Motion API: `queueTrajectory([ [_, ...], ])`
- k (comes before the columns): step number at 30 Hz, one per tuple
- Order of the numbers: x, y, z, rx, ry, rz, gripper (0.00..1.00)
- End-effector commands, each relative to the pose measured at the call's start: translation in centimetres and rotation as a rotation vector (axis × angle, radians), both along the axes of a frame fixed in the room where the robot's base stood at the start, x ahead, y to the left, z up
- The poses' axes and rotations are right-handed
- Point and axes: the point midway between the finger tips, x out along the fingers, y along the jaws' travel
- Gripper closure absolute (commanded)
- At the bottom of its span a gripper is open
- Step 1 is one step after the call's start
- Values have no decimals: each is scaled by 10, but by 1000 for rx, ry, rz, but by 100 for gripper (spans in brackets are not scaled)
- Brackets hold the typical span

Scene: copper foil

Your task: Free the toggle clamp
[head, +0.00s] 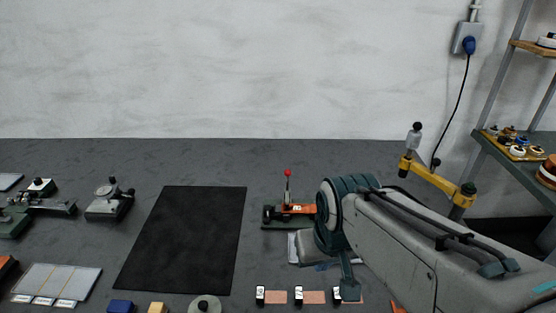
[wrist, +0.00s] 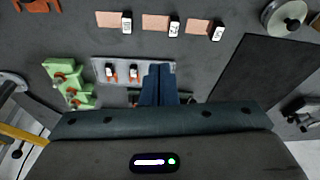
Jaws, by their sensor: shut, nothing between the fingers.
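The toggle clamp (head: 296,209) stands on a dark green base beyond the coupon row in the head view. Its lever, tipped with a red knob, points upright, and it has an orange body. My arm covers its right side. In the wrist view my gripper (wrist: 158,70) is shut and empty, with its dark blue fingers over the grey plate (wrist: 103,65). Behind the fingers, only small parts of a dark green and orange thing show, probably the clamp's base. I cannot tell how far the fingertips are from the clamp. Its lever is not seen in the wrist view.
Several copper coupons with labelled black blocks (head: 298,296) lie in front. A black mat (head: 180,240) lies to the left. A green fixture (wrist: 66,78) stands beside the grey plate in the wrist view. A yellow jointed arm (head: 435,180) stands at the right.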

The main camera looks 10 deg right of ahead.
Motion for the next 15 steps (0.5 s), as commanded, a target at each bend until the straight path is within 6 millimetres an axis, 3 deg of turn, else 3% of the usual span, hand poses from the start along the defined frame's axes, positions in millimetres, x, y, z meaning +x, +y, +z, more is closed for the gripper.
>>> queueTrajectory([
  [10, 6, -4, -4, -16, -23, 16, 100],
  [15, 41, -25, -20, -126, -163, 133, 100],
])
